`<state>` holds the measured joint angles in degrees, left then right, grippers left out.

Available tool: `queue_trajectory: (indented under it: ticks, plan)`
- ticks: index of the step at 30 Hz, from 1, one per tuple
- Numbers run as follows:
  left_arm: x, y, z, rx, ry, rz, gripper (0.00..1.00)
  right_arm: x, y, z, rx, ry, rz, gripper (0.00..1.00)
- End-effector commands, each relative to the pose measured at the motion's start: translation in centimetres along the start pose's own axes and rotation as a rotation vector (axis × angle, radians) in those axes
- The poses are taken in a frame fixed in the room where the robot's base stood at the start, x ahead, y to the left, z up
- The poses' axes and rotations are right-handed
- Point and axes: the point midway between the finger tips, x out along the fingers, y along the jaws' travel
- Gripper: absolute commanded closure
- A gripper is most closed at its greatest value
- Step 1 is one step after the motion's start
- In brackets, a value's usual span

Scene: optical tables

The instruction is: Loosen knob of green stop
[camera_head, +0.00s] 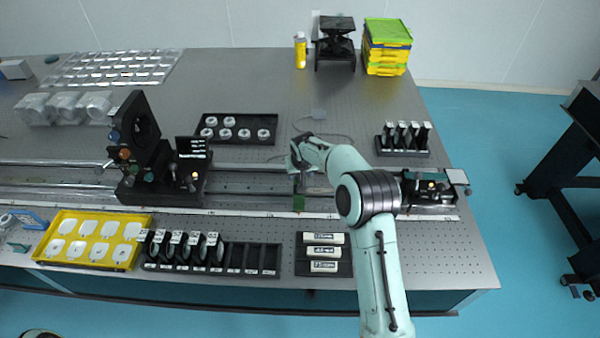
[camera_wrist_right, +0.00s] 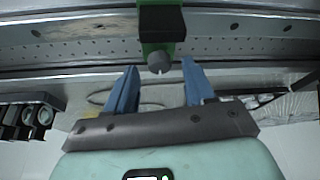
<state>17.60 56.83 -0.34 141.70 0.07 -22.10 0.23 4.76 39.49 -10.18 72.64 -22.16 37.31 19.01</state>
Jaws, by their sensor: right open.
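The green stop (camera_wrist_right: 162,28) sits on the metal rail in the right wrist view, with a dark block on its middle. Its grey round knob (camera_wrist_right: 160,62) sticks out from its lower side. My right gripper (camera_wrist_right: 158,66) is open, its two blue fingers on either side of the knob, with gaps visible on both sides. My left gripper is not in view.
A black optical mount (camera_head: 140,150) stands on the rail at the left, and a device (camera_head: 432,188) at the right end. A yellow tray (camera_head: 92,212), a lens rack (camera_head: 265,272) and a black tray of round parts (camera_head: 236,143) lie nearby.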

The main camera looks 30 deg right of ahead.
Motion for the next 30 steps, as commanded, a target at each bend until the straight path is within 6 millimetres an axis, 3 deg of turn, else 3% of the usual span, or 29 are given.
queue_trajectory:
  ticks: [5,13,18,30]
  plan:
    - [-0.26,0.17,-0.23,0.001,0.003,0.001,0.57,1.08,0.02,-0.03,0.001,0.0,0.0,0.46]
    - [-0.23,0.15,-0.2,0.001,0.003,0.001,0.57,1.21,0.01,0.03,0.0,0.0,0.0,0.46]
    - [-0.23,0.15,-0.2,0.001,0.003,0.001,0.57,1.18,0.01,0.02,0.0,0.0,0.0,1.0]
    - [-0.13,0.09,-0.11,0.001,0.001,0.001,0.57,1.17,-0.09,0.03,0.049,0.0,0.021,1.0]
